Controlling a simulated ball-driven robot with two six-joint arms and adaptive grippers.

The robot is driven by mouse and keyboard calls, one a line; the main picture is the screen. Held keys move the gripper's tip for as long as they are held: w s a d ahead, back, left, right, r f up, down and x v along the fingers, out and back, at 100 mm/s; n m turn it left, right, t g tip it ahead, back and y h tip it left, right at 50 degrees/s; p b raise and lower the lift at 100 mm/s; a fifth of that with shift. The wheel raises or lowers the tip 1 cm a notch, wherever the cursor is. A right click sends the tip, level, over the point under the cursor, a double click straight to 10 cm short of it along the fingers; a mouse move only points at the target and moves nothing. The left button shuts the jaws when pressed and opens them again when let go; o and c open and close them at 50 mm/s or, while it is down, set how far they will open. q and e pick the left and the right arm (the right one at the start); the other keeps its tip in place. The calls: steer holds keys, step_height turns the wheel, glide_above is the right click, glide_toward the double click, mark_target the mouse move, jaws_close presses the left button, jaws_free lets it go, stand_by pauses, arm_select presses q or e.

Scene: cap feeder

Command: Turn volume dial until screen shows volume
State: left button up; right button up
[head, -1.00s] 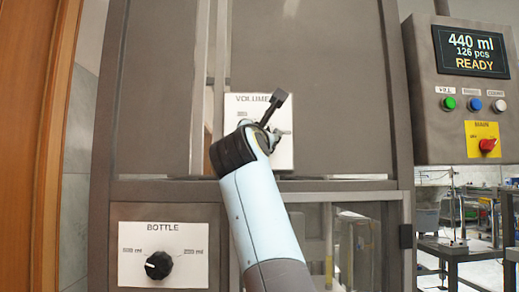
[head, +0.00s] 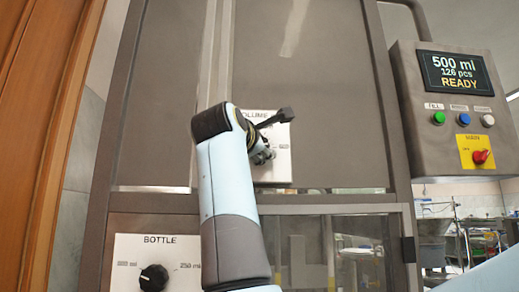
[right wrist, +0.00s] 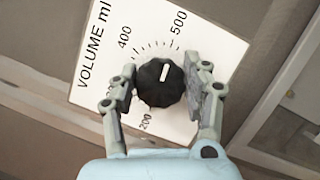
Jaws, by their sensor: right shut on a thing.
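The volume dial (right wrist: 160,83) is a black knob on a white plate (right wrist: 92,75) marked VOLUME ml. Its white pointer is toward the 500 mark. My right gripper (right wrist: 161,90) has one finger on each side of the knob and is shut on it. In the head view my right gripper (head: 261,150) is at the volume plate (head: 282,165), and the wrist hides the dial there. The screen (head: 455,72) at the upper right reads 500 ml, 126 pcs, READY. My left gripper is not in view.
Below the screen, the control box (head: 403,110) carries green, blue and white buttons and a red switch (head: 480,157) on yellow. A bottle dial (head: 154,277) sits on a plate at the lower left. A wooden panel (head: 40,110) stands at the left.

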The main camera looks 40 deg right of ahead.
stand_by(0.4)
steer(key=o, duration=1.2)
steer(key=shift+c, duration=0.2)
